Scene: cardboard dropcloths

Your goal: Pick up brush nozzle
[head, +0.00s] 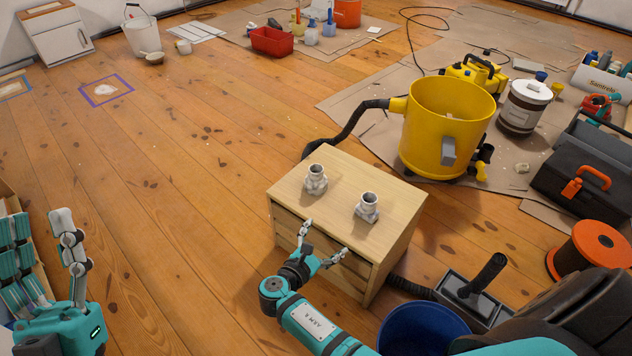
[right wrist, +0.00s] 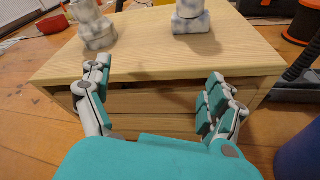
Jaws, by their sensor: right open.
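Two grey-white mottled fittings with round open tops stand upright on a small wooden cabinet, a left one (head: 316,180) and a right one (head: 367,207). Their lower parts also show in the right wrist view, left (right wrist: 97,28) and right (right wrist: 190,18). I cannot tell whether either is the brush nozzle. My right gripper (head: 325,240) is open and empty at the cabinet's front edge, apart from both fittings; its spread fingers also show in the right wrist view (right wrist: 155,78). My left gripper (head: 40,218) is open and empty at the lower left, far from the cabinet.

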